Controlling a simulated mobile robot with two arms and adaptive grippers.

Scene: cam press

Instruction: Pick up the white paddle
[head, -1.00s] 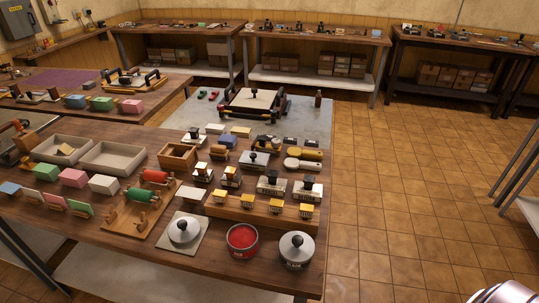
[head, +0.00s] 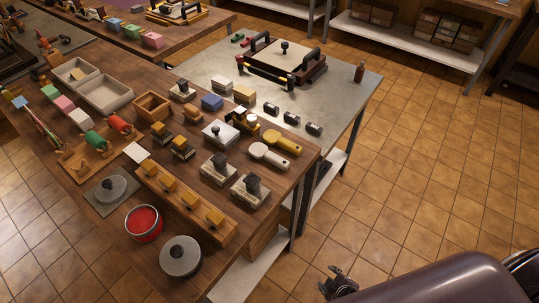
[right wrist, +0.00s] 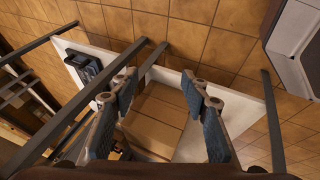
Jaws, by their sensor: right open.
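The white paddle (head: 268,155) lies flat near the right edge of the wooden table (head: 108,242) in the head view, its round head to the left. A yellow paddle (head: 284,142) lies just behind it. My right gripper (head: 338,283) is at the bottom of the head view, beyond the table's right edge and well apart from the paddle. In the right wrist view my right gripper (right wrist: 158,86) has its fingers spread, with nothing between them. The white paddle does not show in that view. My left gripper is not in view.
Stamps (head: 250,189), a yellow-block rack (head: 182,200), a red tin (head: 144,222) and a grey round-lidded pot (head: 180,256) crowd the table near the paddle. A grey-topped table (head: 335,97) adjoins behind. The right wrist view shows a low shelf with a cardboard box (right wrist: 152,128). Tiled floor is clear at right.

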